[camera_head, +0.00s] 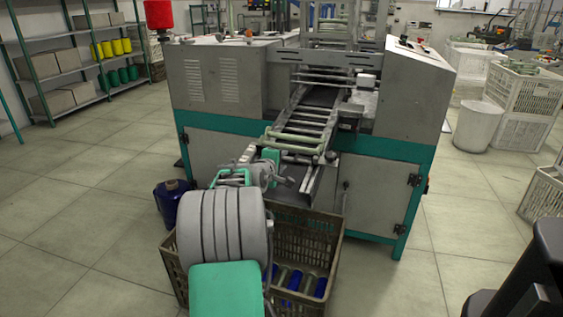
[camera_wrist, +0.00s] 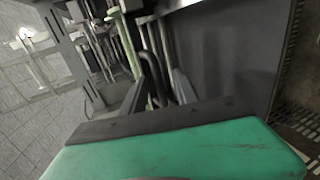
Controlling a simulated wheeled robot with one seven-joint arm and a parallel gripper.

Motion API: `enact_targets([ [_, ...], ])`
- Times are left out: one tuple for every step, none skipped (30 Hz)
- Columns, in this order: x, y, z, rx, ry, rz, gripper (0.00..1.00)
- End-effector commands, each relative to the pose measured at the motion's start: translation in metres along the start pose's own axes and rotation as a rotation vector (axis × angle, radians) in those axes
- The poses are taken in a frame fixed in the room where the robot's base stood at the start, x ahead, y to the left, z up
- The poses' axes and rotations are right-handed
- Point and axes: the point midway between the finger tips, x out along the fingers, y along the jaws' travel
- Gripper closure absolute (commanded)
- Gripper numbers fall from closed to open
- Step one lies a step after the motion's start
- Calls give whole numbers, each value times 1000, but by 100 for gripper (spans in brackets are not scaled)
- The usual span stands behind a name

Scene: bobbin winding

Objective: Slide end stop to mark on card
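The grey and green winding machine (camera_head: 218,85) has a sloping chute with rungs (camera_head: 310,122) at its front. A small pale block (camera_head: 367,79) sits on the machine's right side above the chute; I cannot tell whether it is the end stop. I cannot make out a card or a mark. My gripper (camera_head: 288,181) is at the lower end of the chute, left of its dark tray. In the wrist view, dark finger-like parts (camera_wrist: 160,78) show beyond a green block with a dark edge. Whether they are apart or closed on something is unclear.
A brown crate (camera_head: 334,246) with blue and pale bobbins (camera_head: 300,283) stands below the chute. A dark blue container (camera_head: 171,200) is on the floor to its left. Shelves (camera_head: 70,65) stand at the back left, white baskets (camera_head: 525,92) at the right.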

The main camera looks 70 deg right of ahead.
Motion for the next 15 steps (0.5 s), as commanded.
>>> enact_targets([
  [0, 0, 0, 0, 0, 0, 60],
  [0, 0, 0, 0, 0, 0, 57],
  [0, 0, 0, 0, 0, 0, 54],
  [0, 0, 0, 0, 0, 0, 52],
  [0, 0, 0, 0, 0, 0, 49],
  [0, 0, 0, 0, 0, 0, 46],
  [0, 0, 0, 0, 0, 0, 43],
  [0, 0, 0, 0, 0, 0, 41],
  [0, 0, 0, 0, 0, 0, 38],
  [0, 0, 0, 0, 0, 0, 36],
  [0, 0, 0, 0, 0, 0, 36],
  [0, 0, 0, 1, 0, 0, 36],
  [0, 0, 0, 1, 0, 0, 36],
  [0, 0, 0, 1, 0, 0, 36],
  [0, 0, 0, 1, 0, 1, 36],
])
